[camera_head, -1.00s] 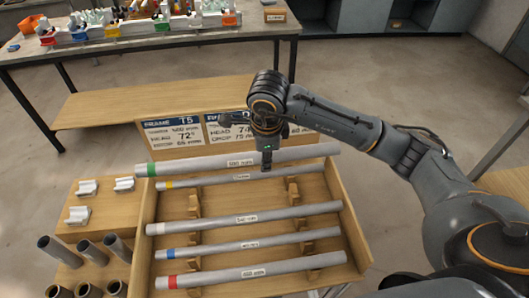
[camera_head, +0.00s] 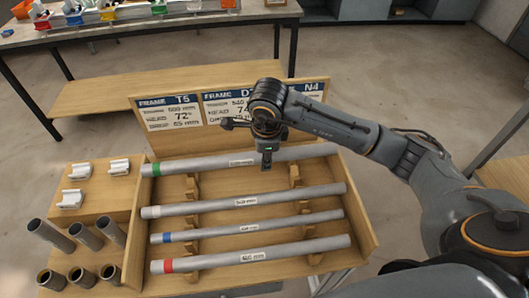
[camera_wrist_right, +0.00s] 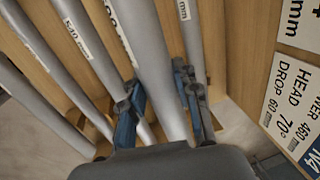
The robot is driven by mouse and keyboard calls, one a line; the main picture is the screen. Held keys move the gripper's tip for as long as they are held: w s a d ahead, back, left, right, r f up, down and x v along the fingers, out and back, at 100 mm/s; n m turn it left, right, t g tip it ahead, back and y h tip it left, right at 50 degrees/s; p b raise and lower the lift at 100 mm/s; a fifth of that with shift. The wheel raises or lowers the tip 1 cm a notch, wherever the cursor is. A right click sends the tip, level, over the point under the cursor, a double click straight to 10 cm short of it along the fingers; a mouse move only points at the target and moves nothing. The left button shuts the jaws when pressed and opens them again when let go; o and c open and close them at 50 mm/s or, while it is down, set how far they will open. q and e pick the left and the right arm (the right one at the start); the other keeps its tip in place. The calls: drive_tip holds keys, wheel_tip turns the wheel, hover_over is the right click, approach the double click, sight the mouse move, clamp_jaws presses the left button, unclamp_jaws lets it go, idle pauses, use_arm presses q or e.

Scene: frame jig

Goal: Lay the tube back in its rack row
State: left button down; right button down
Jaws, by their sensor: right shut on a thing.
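My right gripper (camera_head: 267,163) is shut on the grey tube with the green band (camera_head: 205,166), near its middle. In the right wrist view, the fingers (camera_wrist_right: 160,102) stand on both sides of this tube (camera_wrist_right: 153,60). The tube lies roughly parallel to the others, over the back part of the wooden rack (camera_head: 363,215); I cannot tell whether it touches its supports. A thinner tube (camera_wrist_right: 191,40) shows beside it on the sign side in the wrist view; the head view hides it. My left gripper is not in view.
Tubes with white (camera_head: 215,207), blue (camera_head: 215,233) and red (camera_head: 215,261) bands lie in front in the rack. A sign board (camera_head: 232,105) stands behind. White clips (camera_head: 78,171) and short upright pipes (camera_head: 48,235) are at left. A workbench (camera_head: 150,27) is farther back.

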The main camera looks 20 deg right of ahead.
drive_tip(key=shift+f+b, duration=2.95)
drive_tip(key=shift+f, duration=0.95)
drive_tip(key=shift+f, duration=0.2)
drive_tip(key=c, duration=0.9)
unclamp_jaws()
